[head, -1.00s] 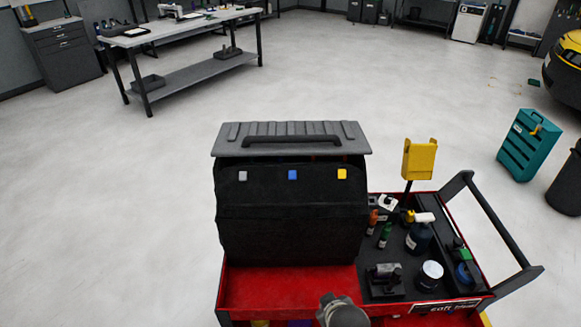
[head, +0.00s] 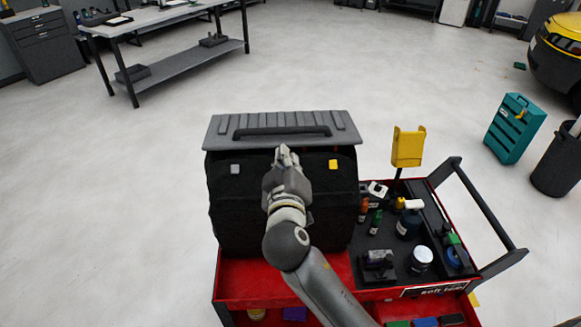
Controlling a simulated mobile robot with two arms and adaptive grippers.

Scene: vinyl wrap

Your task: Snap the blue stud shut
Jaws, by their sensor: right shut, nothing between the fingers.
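A black soft bag (head: 230,215) with a grey ribbed lid and dark handle (head: 282,132) stands on the red cart. On its front flap a grey stud (head: 235,169) shows at the left and a yellow stud (head: 333,164) at the right. The blue stud is hidden behind my right gripper (head: 286,150). That gripper is shut and empty, with its fingertips at the upper middle of the flap, just under the handle. I cannot tell whether the fingertips touch the stud. My left gripper is not in view.
The red cart (head: 240,285) has a black tray with bottles and jars at its right. A yellow holder (head: 408,147) stands behind the tray, and a black push handle (head: 487,215) is at the cart's right. A workbench (head: 165,22) is at the back left. Open floor lies around.

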